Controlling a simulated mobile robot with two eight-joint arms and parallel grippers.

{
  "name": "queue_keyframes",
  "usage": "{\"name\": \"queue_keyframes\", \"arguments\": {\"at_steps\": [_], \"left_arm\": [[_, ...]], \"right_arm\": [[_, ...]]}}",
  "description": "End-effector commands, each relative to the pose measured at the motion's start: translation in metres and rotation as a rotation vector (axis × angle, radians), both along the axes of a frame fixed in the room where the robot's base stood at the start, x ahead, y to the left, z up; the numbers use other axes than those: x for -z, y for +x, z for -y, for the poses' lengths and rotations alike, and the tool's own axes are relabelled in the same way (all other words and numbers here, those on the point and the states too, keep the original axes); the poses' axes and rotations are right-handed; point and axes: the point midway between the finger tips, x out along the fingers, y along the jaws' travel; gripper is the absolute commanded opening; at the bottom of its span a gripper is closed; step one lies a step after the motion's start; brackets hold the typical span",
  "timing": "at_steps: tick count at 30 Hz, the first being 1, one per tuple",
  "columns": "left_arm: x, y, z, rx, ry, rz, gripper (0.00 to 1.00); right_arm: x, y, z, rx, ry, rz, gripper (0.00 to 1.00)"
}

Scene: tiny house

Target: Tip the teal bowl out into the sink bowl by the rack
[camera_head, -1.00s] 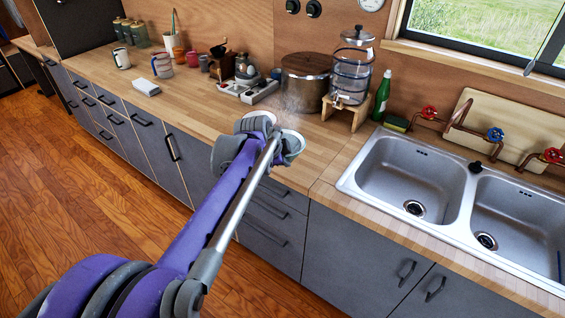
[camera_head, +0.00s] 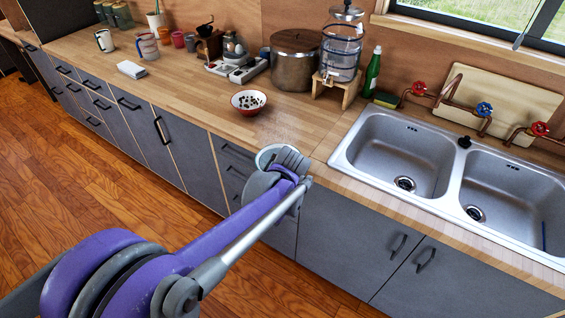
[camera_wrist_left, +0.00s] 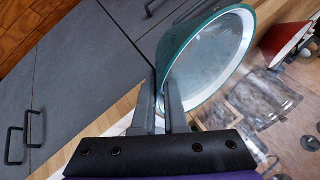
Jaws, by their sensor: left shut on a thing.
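My left gripper (camera_head: 291,163) is over the front edge of the counter, left of the sink. It is shut on the rim of the teal bowl (camera_head: 268,153), which is mostly hidden behind it in the head view. In the left wrist view the fingers pinch the rim of the teal bowl (camera_wrist_left: 191,34), whose inside is pale; I cannot make out its contents. The sink has a left bowl (camera_head: 395,150) and a right bowl (camera_head: 515,205), both showing bare metal and a drain. I see no clear rack. My right gripper is not in view.
A red bowl (camera_head: 248,111) with small dark pieces stands on the counter behind the gripper. A large pot (camera_head: 295,65), a water dispenser (camera_head: 341,55) and a green bottle (camera_head: 373,70) stand at the back. Taps (camera_head: 484,109) rise behind the sink. A blue strip (camera_head: 544,237) shows in the right basin.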

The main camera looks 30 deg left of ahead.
Motion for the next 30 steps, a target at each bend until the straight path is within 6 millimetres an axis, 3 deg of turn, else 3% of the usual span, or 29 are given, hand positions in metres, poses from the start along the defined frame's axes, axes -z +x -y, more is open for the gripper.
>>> {"name": "queue_keyframes", "arguments": {"at_steps": [18,24,30], "left_arm": [[0.104,-0.030,0.073,-0.506,0.003,0.002,0.00],[0.119,-0.035,0.083,-0.592,0.001,0.003,0.00],[0.123,-0.037,0.085,-0.615,0.002,0.003,0.00]], "right_arm": [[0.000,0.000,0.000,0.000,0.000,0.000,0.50],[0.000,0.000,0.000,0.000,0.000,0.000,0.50],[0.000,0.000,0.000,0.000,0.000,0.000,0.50]]}}
